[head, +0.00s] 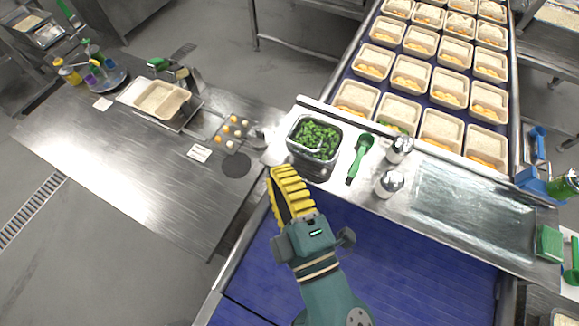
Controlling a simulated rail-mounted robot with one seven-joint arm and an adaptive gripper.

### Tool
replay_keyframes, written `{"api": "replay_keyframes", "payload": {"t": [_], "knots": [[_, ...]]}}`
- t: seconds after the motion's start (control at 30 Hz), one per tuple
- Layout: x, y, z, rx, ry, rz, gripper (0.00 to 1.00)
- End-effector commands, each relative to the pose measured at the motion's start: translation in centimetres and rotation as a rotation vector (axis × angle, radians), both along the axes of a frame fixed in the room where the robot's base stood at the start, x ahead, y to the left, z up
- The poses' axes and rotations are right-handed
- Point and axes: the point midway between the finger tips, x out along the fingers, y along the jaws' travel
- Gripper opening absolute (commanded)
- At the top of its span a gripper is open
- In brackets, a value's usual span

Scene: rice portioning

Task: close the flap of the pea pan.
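The pea pan (294,146) is a small grey metal pan holding green pieces, set on the steel ledge in the middle of the head view. The green contents (318,136) show from above. I cannot clearly make out the flap or its angle. My gripper (283,169) has yellow ribbed fingers and is just below and left of the pan's near edge, over the ledge's front. Its fingers are seen nearly edge-on, so their opening is unclear. I see nothing held in it. I cannot tell whether it touches the pan.
A green-handled utensil (359,158) lies right of the pan, with two metal shakers (390,183) beyond it. Filled trays (411,73) stand in rows on the belt behind. A steel table (130,150) with a beige container (161,101) is at left. A blue belt (400,255) is in front.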

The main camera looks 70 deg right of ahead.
Motion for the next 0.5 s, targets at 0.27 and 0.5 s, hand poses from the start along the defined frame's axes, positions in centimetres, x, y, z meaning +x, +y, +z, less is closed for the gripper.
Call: {"api": "replay_keyframes", "payload": {"t": [0.27,0.5], "knots": [[-5.0,-0.6,-12.4,-0.007,0.262,-0.052,0.0],[-3.5,-2.8,-11.8,-0.004,0.253,-0.061,0.0]]}}
